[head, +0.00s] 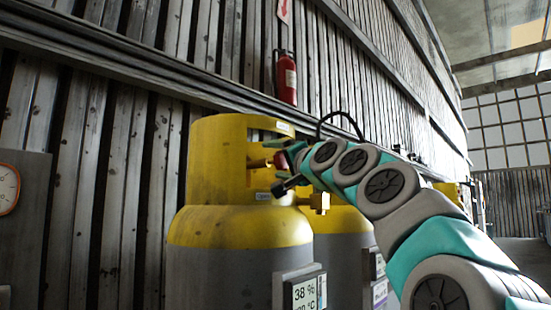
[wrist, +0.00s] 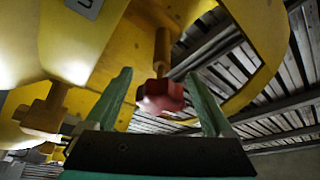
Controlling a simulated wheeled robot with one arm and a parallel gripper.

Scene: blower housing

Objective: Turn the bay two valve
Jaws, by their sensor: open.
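A red valve knob (wrist: 160,96) on a brass stem shows in the wrist view, inside the opening of a yellow cylinder collar (wrist: 85,35). My gripper (wrist: 159,76) is open, with one green finger on each side of the knob. I cannot tell whether either finger touches it. In the head view the knob is small and partly hidden by my gripper (head: 279,163), at the right side of the near yellow-and-grey cylinder (head: 240,235). No bay number is readable.
A second yellow-topped cylinder (head: 340,228) stands close behind on the right. A brass fitting (wrist: 45,110) sits left of my fingers in the wrist view. A fire extinguisher (head: 287,78) hangs on the slatted wall. A round gauge (head: 8,188) is at far left.

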